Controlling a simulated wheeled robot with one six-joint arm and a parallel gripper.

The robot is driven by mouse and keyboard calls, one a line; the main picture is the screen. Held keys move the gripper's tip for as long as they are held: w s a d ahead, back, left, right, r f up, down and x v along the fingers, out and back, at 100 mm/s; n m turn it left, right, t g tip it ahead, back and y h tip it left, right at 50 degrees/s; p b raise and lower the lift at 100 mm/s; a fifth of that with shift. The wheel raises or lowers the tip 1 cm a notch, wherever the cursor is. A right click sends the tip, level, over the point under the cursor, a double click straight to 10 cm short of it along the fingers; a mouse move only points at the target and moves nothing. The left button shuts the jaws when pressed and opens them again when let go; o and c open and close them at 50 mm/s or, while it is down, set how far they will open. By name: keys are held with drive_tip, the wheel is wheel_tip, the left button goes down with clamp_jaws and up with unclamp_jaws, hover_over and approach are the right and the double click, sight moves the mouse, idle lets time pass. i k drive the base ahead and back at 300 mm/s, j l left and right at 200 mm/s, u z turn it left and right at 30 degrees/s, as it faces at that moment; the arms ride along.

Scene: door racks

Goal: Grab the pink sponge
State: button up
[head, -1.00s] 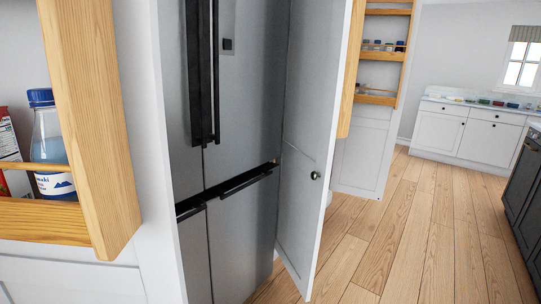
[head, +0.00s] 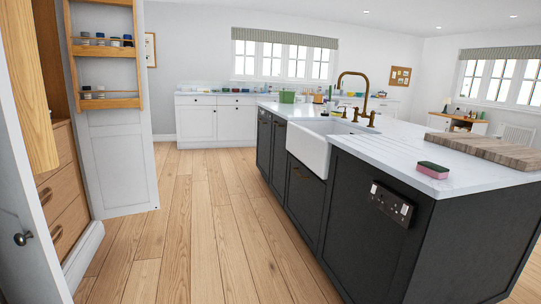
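The pink sponge (head: 433,171) lies on the white worktop of the kitchen island (head: 387,150), near its front corner. It is pink below with a dark green top layer. It sits to the left of a wooden board, apart from it. My gripper does not show in the head view, so its state is hidden.
The wooden board (head: 481,149) lies on the worktop behind the sponge. A white sink (head: 309,149) with a brass tap (head: 367,88) is set into the island. An open door rack (head: 118,150) stands at left. The wooden floor (head: 205,240) between is clear.

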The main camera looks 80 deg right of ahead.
sight(431, 169)
drive_tip(key=z, duration=3.35)
